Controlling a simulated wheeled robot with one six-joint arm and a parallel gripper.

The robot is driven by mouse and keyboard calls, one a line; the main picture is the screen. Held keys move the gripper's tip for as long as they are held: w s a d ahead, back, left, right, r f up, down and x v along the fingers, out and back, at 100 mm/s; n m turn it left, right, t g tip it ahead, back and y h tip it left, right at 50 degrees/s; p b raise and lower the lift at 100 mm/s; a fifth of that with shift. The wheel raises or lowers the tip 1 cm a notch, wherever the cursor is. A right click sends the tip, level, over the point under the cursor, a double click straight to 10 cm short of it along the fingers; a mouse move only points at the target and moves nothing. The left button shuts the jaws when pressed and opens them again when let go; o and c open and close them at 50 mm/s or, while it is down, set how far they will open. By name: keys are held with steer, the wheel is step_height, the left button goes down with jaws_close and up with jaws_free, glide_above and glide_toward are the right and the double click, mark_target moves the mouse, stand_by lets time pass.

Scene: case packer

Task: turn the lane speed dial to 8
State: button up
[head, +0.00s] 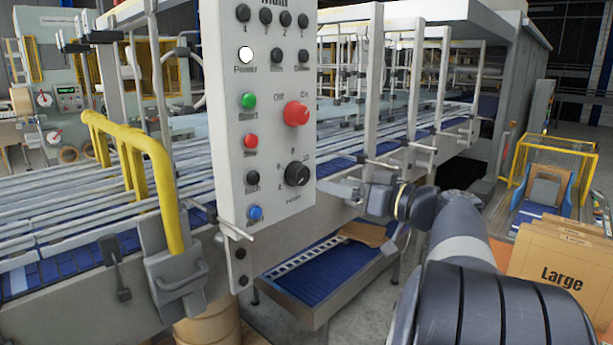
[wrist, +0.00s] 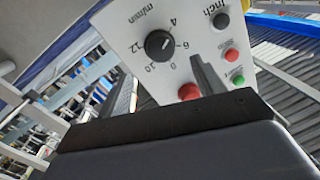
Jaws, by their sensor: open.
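The lane speed dial (head: 297,173) is a round black knob low on the right of the grey control panel (head: 227,130). In the wrist view the dial (wrist: 159,44) appears upside down, with printed numbers and "m/min" around it. The number it points to is too small to tell surely. My gripper (head: 342,188) is open and empty, just right of the panel and slightly below the dial, apart from it. In the wrist view a dark finger (wrist: 205,76) shows below and right of the dial; the other finger is not clear.
A red Off/On knob (head: 296,113) sits above the dial. Green, red, black and blue buttons line the panel's left side. Conveyor rails run behind the panel. A yellow guard rail (head: 135,160) stands left, and a "Large" carton (head: 562,275) at right.

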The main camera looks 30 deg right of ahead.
mark_target(305, 178)
steer(key=p+x, duration=0.2)
steer(key=x, duration=0.6)
steer(key=shift+w, duration=0.15)
steer(key=shift+c, duration=0.5)
steer(key=shift+f, duration=0.1)
steer(key=c, duration=0.9)
